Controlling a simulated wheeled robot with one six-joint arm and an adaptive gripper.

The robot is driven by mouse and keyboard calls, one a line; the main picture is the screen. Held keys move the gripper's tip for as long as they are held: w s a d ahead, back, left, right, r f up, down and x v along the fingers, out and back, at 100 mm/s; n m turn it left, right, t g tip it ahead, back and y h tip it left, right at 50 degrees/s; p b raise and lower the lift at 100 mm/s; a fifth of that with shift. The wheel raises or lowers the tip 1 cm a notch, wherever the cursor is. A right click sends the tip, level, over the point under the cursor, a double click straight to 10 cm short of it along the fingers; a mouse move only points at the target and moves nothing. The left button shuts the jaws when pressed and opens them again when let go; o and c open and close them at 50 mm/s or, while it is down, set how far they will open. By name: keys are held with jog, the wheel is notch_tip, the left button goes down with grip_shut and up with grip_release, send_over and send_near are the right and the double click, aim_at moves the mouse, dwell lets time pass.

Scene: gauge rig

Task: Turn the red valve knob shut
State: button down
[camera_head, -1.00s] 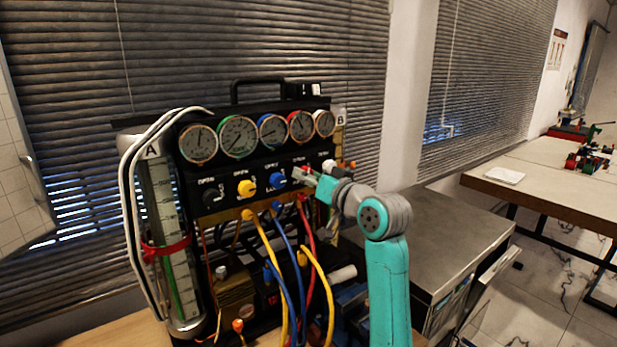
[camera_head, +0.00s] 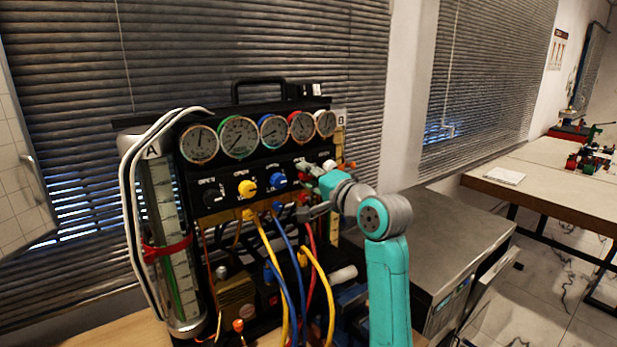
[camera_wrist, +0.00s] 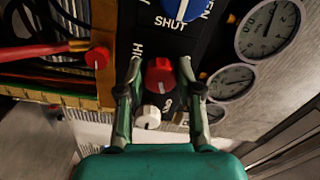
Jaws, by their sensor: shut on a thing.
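The red valve knob (camera_wrist: 160,75) shows in the wrist view on the black panel, between the two fingers of my gripper (camera_wrist: 160,64). The fingers are shut on its sides. The panel (camera_head: 223,186) carries the knobs below a row of round gauges.
A blue knob (camera_head: 277,180) and a yellow knob (camera_head: 246,188) sit to the left on the panel. A white knob (camera_wrist: 148,117) is close beside the red one. Yellow, blue and red hoses (camera_head: 288,270) hang below. A grey cabinet (camera_head: 440,240) stands to the right.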

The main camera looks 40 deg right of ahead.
jog(key=m, duration=0.4)
jog(key=shift+m, duration=0.3)
dwell(0.3)
jog(key=c, duration=0.8)
grip_release()
jog(key=shift+o, duration=0.2)
jog(key=s, duration=1.2)
